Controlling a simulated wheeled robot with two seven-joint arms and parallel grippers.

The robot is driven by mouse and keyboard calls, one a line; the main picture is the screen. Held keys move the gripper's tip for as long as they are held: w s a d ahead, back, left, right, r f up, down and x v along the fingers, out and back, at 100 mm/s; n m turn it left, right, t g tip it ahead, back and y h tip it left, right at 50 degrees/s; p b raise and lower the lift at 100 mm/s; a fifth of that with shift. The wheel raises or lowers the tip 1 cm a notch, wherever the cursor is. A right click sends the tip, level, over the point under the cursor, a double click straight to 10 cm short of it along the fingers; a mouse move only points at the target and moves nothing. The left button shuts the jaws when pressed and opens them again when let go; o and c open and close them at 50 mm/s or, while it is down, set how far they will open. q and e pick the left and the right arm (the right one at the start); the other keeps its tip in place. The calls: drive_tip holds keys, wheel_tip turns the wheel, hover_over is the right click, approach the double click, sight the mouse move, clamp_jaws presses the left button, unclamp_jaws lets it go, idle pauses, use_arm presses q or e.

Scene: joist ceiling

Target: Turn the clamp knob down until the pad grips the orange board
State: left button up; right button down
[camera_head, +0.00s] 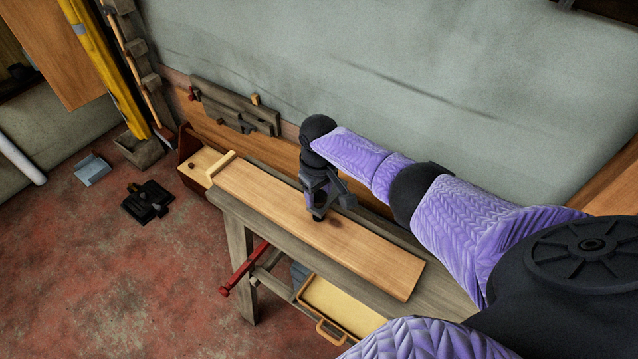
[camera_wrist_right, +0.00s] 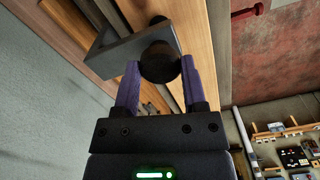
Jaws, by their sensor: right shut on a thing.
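The orange board (camera_head: 270,205) lies lengthwise along the workbench top and also runs behind the clamp in the right wrist view (camera_wrist_right: 192,22). A dark grey clamp (camera_head: 340,195) stands at its far edge, near the middle of its length. In the right wrist view the clamp's grey frame (camera_wrist_right: 122,50) shows beyond a round black knob (camera_wrist_right: 160,66). My right gripper (camera_wrist_right: 160,68) is shut on this knob, one purple finger on each side. I cannot see the pad or whether it touches the board. My left gripper is out of view.
The workbench (camera_head: 238,240) has a red vise handle (camera_head: 243,270) at its left. A yellow tray (camera_head: 345,305) sits low at the front. Dark items (camera_head: 148,202) lie on the red floor, which is otherwise mostly clear.

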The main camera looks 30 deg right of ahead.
drive_tip(key=m+p, duration=0.1)
drive_tip(key=m, duration=0.1)
drive_tip(key=shift+r+m, duration=0.15)
drive_tip(key=shift+m, duration=0.25)
drive_tip(key=m+p, duration=0.1)
drive_tip(key=m, duration=0.2)
drive_tip(key=shift+m+p, duration=0.4)
drive_tip(key=shift+m, duration=0.6)
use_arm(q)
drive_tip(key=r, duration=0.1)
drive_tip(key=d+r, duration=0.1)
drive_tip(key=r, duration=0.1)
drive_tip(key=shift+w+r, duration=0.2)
use_arm(e)
drive_tip(key=shift+m, duration=0.3)
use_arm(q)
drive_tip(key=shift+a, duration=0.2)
use_arm(e)
drive_tip(key=shift+w+m, duration=0.1)
drive_tip(key=shift+m, duration=0.2)
drive_tip(key=shift+c, duration=1.4)
unclamp_jaws()
drive_tip(key=shift+o, duration=0.7)
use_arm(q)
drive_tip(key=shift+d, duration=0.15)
